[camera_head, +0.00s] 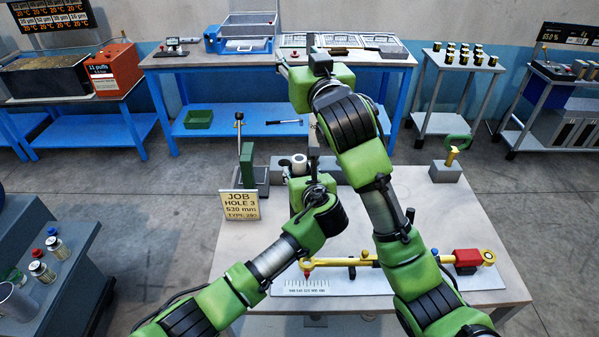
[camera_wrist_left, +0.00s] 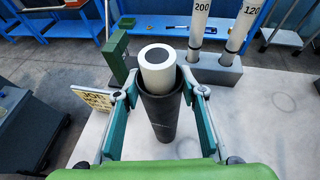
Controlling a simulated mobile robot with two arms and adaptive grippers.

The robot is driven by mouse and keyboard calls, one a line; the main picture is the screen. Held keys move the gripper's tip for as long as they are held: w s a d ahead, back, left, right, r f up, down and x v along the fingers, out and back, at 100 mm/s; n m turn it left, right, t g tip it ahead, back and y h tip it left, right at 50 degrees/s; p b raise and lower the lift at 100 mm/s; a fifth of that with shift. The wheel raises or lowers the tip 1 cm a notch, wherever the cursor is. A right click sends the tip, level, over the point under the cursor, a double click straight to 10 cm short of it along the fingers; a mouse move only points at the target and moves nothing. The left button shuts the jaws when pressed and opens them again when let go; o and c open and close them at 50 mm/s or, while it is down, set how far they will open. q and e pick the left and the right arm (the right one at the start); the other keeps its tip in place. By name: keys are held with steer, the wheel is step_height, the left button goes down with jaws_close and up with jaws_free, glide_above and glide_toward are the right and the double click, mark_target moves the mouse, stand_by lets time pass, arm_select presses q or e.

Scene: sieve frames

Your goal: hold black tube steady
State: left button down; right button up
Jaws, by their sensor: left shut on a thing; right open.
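The black tube (camera_wrist_left: 163,118) stands upright on the work table, with a white cylinder (camera_wrist_left: 156,76) with a dark disc on its end sticking out of its top. My left gripper (camera_wrist_left: 165,95) is shut on the tube, one green-padded finger on each side. In the head view my left gripper (camera_head: 301,166) is low over the table and mostly hides the tube. My right gripper (camera_head: 297,52) is open and higher up, apart from the tube; its wrist hides part of it.
A job sign (camera_head: 240,205) and a green block (camera_head: 247,165) stand left of the tube. White cylinders marked 200 (camera_wrist_left: 199,25) and 120 (camera_wrist_left: 241,28) stand in a grey block behind it. A yellow tool with a red block (camera_head: 467,258) lies at front right.

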arm_select(q)
steer(key=c, duration=1.2)
jaws_free()
steer(key=shift+c, duration=0.2)
